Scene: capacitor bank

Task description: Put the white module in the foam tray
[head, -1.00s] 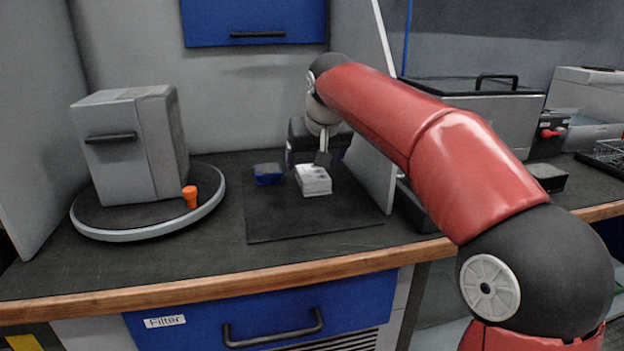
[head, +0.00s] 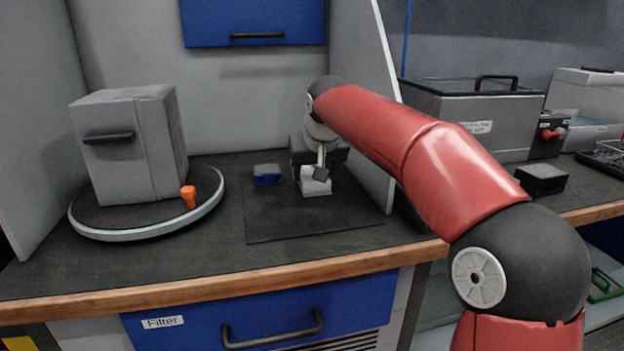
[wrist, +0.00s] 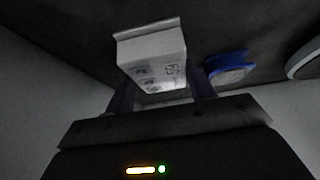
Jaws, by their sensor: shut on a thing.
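The white module (head: 316,187) is a small white block with dark print, near the back of a dark mat (head: 300,222) in the head view. In the wrist view the module (wrist: 152,60) sits between the two fingers of my gripper (wrist: 163,94), with its printed face towards the camera. My gripper (head: 321,172) is shut on it from above and behind, and covers part of it in the head view. I cannot tell whether the module touches the mat. I cannot make out a foam tray for certain.
A blue object (head: 267,174) lies close left of the module. A grey box (head: 130,150) and an orange piece (head: 188,196) stand on a round turntable (head: 85,222) at left. A partition (head: 372,110) rises just right. A small black box (head: 541,178) sits further right.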

